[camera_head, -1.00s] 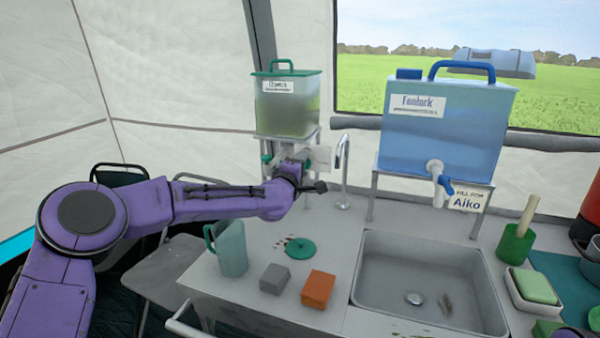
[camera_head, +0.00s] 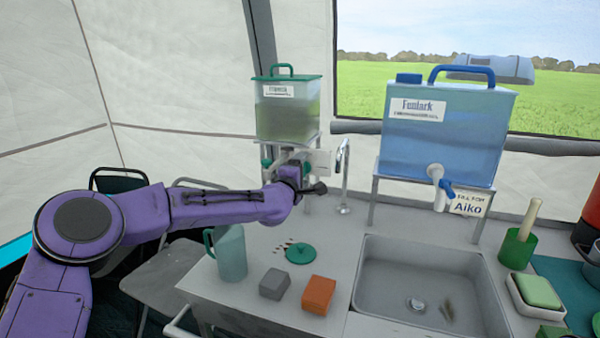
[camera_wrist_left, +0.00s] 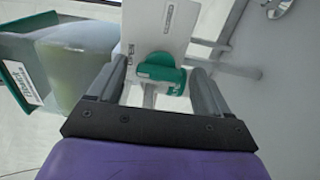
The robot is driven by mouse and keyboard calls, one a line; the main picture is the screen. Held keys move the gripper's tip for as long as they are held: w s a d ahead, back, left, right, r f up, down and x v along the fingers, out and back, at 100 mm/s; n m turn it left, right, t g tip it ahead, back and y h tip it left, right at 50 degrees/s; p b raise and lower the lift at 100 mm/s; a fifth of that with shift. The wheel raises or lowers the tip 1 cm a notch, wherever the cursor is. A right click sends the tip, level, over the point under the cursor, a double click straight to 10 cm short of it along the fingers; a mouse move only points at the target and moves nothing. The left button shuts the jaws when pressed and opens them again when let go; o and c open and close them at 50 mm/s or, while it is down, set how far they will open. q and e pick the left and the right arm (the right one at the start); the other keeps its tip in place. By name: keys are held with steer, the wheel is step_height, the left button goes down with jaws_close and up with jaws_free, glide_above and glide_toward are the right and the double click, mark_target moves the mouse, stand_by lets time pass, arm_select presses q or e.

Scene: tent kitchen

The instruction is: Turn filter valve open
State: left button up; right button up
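The filter tank (camera_head: 286,112) with a green lid stands on a stand at the back left, holding greenish water. Its tap area is mostly hidden in the head view by my left gripper (camera_head: 290,165). In the left wrist view, a green valve handle (camera_wrist_left: 160,72) sits in front of a white labelled panel (camera_wrist_left: 160,28). The fingers of my left gripper (camera_wrist_left: 155,88) are apart, one on each side of the handle. A gap shows on the left of the handle; I cannot tell whether the right finger touches it. My right gripper is not in view.
A blue tank (camera_head: 437,130) with a white and blue tap stands to the right. A thin faucet (camera_head: 343,180) rises close beside my gripper. A jug (camera_head: 230,252), a green disc (camera_head: 300,253), grey and orange blocks (camera_head: 318,294) and a sink (camera_head: 400,262) lie in front.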

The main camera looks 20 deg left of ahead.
arm_select(q)
steer(key=shift+s, duration=0.1)
steer(key=s+b, duration=0.2)
steer(key=s, duration=0.8)
steer(key=shift+s+a, duration=0.2)
